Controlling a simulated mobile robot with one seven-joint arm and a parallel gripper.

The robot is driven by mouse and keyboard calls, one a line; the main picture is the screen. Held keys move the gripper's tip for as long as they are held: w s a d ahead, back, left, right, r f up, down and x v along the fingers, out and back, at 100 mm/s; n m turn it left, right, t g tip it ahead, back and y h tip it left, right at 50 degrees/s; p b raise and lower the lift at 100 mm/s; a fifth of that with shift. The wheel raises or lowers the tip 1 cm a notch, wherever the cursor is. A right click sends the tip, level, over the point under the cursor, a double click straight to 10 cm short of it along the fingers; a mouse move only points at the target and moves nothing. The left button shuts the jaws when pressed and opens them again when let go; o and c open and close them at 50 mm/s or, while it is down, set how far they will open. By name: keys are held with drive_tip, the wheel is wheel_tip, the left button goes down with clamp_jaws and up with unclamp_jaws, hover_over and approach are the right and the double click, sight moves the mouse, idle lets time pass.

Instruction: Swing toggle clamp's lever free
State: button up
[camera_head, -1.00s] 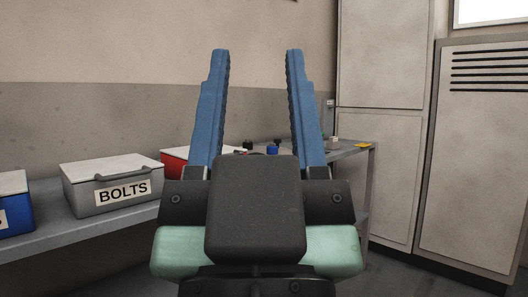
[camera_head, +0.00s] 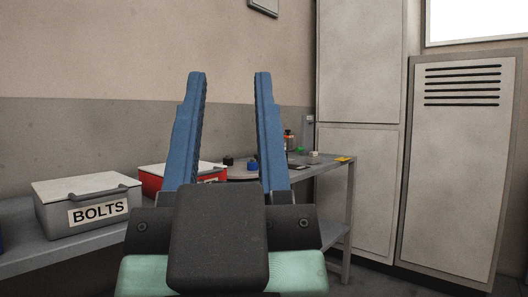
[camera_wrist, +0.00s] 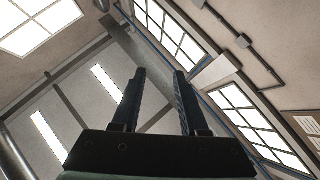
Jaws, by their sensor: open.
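My gripper (camera_head: 230,75) stands upright in the middle of the head view. Its two blue fingers are spread wide, with nothing between them. In the wrist view, the gripper (camera_wrist: 160,72) points up at the ceiling and windows, also open and empty. I cannot make out a toggle clamp or its lever in either view. Small items stand on the far part of the bench, partly hidden behind the fingers. Among them are a black piece (camera_head: 228,161) and a blue piece (camera_head: 252,165), too small to identify.
A grey BOLTS box (camera_head: 85,205) and a red box (camera_head: 152,180) stand on the grey bench (camera_head: 50,240) at left. A yellow item (camera_head: 343,159) lies at the bench's right end. Tall cabinets (camera_head: 455,170) stand at right, with dark floor in front.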

drive_tip(key=shift+r, duration=0.2)
drive_tip(key=shift+c, duration=1.2)
wheel_tip(320, 180, up, 2)
drive_tip(key=p, duration=0.2)
drive_tip(key=shift+r+p, duration=0.25)
drive_tip(key=shift+p, duration=0.15)
clamp_jaws()
wheel_tip(320, 180, up, 41)
drive_tip(key=p, duration=4)
drive_tip(key=shift+p, duration=0.4)
drive_tip(key=shift+f, duration=0.1)
